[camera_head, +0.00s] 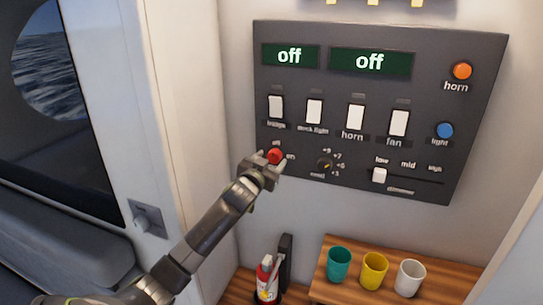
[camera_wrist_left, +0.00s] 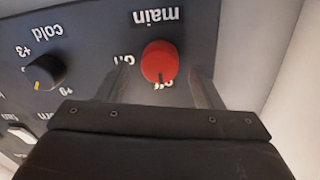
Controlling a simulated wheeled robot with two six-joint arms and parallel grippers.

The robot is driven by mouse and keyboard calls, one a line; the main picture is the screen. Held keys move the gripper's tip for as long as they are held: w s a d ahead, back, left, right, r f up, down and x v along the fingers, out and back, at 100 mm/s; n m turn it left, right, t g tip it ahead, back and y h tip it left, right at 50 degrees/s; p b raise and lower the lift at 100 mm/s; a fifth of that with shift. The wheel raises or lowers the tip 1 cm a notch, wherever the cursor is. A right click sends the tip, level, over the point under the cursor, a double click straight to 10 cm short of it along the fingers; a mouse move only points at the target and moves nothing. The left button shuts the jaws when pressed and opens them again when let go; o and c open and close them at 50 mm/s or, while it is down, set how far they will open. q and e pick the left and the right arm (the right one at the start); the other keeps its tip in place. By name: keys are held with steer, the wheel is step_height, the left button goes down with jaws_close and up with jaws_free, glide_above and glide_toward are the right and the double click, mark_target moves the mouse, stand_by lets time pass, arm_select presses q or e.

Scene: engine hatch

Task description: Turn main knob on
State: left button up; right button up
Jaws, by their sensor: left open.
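The red main knob (camera_head: 275,156) is at the lower left of the dark control panel (camera_head: 470,165). In the left wrist view the red knob (camera_wrist_left: 160,62) sits under the upside-down word "main", with "on" and "off" marks beside it. My left gripper (camera_head: 269,168) is at the knob. In the left wrist view its two fingers stand apart on either side of the knob, with gaps visible. Both displays on the panel read "off". My right gripper is not in view.
A black dial (camera_head: 325,164) is right of the red knob, with a row of white switches (camera_head: 314,111) above. A slider (camera_head: 379,175) is further right. Below, a shelf holds teal (camera_head: 339,264), yellow (camera_head: 374,271) and white (camera_head: 409,278) cups.

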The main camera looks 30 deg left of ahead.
arm_select(q)
steer(key=shift+w+a, duration=0.15)
steer(key=shift+w, duration=0.5)
steer(key=c, duration=1)
steer(key=shift+o, duration=0.2)
